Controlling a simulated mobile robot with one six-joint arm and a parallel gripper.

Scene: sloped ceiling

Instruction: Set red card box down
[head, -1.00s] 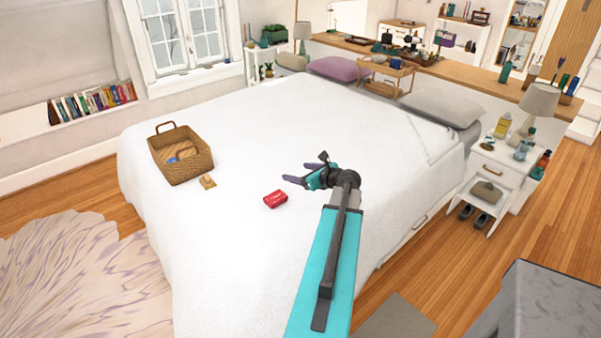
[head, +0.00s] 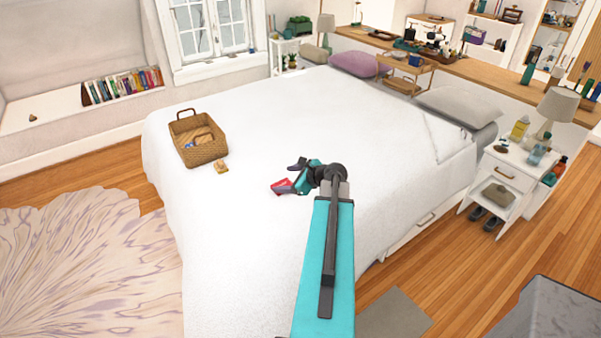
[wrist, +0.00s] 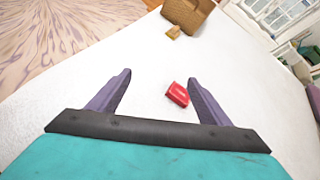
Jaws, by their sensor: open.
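The red card box (head: 280,185) lies on the white bed, partly hidden behind my gripper in the head view. The wrist view shows the red card box (wrist: 178,94) whole, resting tilted in the picture on the white cover. My gripper (head: 287,177) is open over the bed. In the wrist view my gripper (wrist: 160,77) has its two purple fingers spread, with nothing held. The box shows between the fingers, close to the right one. I cannot tell how high the fingers are above the cover.
A wicker basket (head: 200,153) with small things in it stands on the bed to the left. A small tan packet (head: 221,167) lies beside it. The white bed (head: 240,240) is clear around the box. A nightstand (head: 500,170) stands at the right.

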